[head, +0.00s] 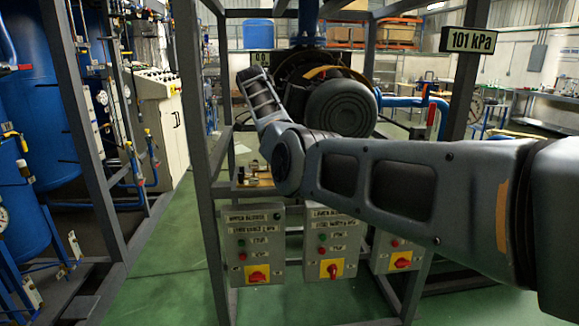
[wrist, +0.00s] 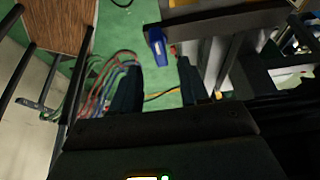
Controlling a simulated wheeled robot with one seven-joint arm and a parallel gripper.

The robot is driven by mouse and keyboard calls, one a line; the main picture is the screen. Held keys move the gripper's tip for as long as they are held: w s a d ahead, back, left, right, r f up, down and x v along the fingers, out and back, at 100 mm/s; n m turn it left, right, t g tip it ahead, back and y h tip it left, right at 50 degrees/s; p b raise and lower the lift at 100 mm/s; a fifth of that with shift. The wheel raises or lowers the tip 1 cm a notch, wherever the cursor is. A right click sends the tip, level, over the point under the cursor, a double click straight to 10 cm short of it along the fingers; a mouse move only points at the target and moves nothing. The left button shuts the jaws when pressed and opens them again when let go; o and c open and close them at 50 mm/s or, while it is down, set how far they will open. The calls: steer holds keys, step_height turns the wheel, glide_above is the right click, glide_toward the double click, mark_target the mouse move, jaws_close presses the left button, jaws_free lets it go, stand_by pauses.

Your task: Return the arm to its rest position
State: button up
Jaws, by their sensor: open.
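My arm reaches in from the right of the head view, bends at a joint in front of the steel frame, and its farther link tilts up and left. My gripper is not visible in the head view. In the wrist view my gripper (wrist: 160,68) shows two dark fingers spread apart with nothing between them. Green floor and several coloured cables lie beyond the fingers.
A grey steel frame (head: 195,120) stands close around the arm. It carries control boxes (head: 253,246) with red knobs, and a dark motor (head: 340,107) sits behind the arm. Blue tanks (head: 40,95) stand left; green floor (head: 165,275) is clear between.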

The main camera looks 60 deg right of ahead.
steer(key=shift+v, duration=0.95)
steer(key=shift+a+f, duration=0.1)
